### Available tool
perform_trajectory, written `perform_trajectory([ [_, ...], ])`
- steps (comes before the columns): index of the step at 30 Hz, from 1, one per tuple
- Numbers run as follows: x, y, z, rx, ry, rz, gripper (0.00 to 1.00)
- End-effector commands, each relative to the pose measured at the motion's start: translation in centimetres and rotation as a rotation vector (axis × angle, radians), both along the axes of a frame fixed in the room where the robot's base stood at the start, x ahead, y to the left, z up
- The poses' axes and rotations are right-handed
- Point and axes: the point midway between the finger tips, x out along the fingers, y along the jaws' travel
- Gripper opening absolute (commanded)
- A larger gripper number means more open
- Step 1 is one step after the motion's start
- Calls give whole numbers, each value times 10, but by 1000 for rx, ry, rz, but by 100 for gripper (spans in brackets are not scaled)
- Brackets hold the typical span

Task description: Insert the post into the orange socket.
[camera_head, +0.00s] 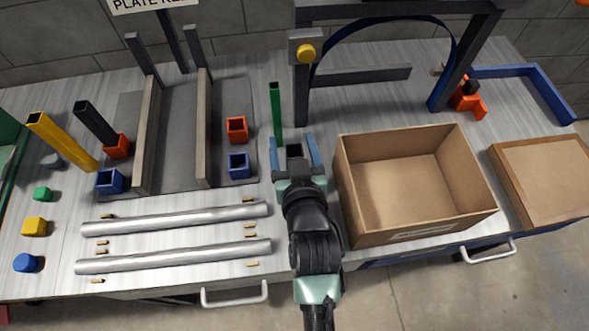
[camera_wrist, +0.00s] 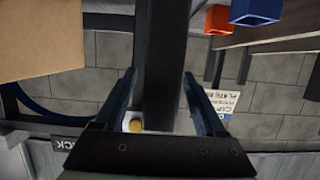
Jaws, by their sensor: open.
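A dark square post (camera_wrist: 163,60) fills the gap between my fingers in the wrist view. An empty orange socket (camera_head: 237,129) stands to the left, behind a blue socket. Another orange socket (camera_head: 118,146) at the far left has a dark post (camera_head: 95,122) at it.
An open cardboard box (camera_head: 360,215) is close on my right. A green post (camera_head: 276,115) stands just behind my gripper, near a dark frame (camera_head: 302,95). A blue socket (camera_head: 238,165) and a wooden rail (camera_head: 203,130) lie left. Two silver rods (camera_head: 175,218) lie in front.

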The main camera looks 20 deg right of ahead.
Motion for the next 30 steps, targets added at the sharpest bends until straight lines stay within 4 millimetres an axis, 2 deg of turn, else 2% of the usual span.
perform_trajectory([
  [4, 0, 0, 0, 0, 0, 0, 71],
  [16, 0, 0, 0, 0, 0, 0, 0],
  [30, 0, 0, 0, 0, -1, 0, 0],
])
